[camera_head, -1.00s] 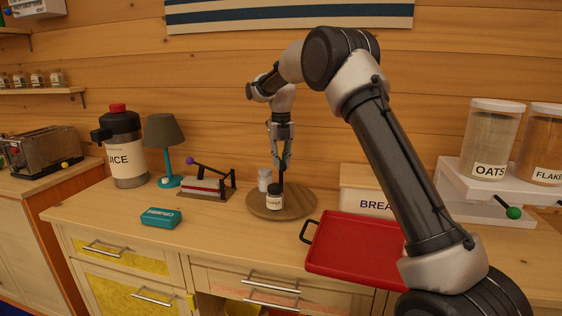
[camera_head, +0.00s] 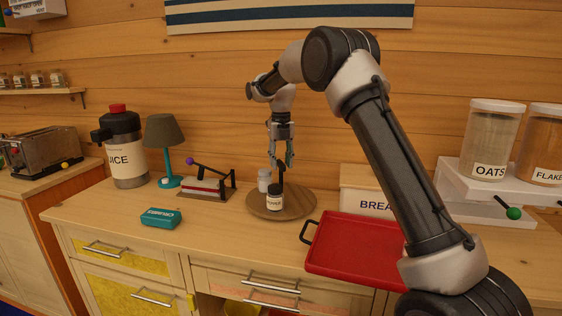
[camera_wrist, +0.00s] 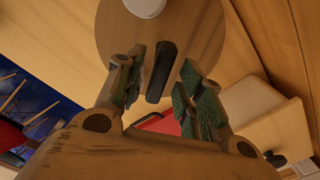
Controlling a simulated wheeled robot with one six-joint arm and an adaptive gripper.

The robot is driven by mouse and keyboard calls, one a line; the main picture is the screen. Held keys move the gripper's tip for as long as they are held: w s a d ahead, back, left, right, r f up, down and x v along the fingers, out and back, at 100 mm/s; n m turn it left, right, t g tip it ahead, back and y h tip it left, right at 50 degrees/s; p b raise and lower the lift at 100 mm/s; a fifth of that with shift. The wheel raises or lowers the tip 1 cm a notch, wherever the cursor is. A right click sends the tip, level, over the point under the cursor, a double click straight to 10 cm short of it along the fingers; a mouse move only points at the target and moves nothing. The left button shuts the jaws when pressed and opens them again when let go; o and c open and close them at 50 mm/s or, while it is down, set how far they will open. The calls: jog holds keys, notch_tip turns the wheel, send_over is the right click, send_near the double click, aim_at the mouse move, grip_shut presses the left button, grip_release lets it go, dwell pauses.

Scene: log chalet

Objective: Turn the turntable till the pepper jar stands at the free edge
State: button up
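The round wooden turntable (camera_head: 300,207) lies on the counter, with a dark upright peg (camera_head: 282,176) on it. The pepper jar (camera_head: 274,199), with a dark lid and pale label, stands on its near part, a little left of centre. A pale jar (camera_head: 264,181) stands behind it at the left. My gripper (camera_head: 281,166) hangs over the turntable, pointing down. In the wrist view its fingers (camera_wrist: 158,90) are apart, with the dark peg (camera_wrist: 162,70) seen between them and not visibly gripped. A white round top (camera_wrist: 147,6) shows on the turntable (camera_wrist: 205,40) there. I cannot pick out the pepper jar there.
A red tray (camera_head: 350,255) lies right of the turntable, before the bread bin (camera_head: 365,185). A lever device (camera_head: 205,187), lamp (camera_head: 165,135), juice jug (camera_head: 122,150) and teal box (camera_head: 161,218) stand left. Bare counter lies in front of the turntable.

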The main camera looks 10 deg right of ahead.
notch_tip(320, 180, up, 12)
dwell(0.4)
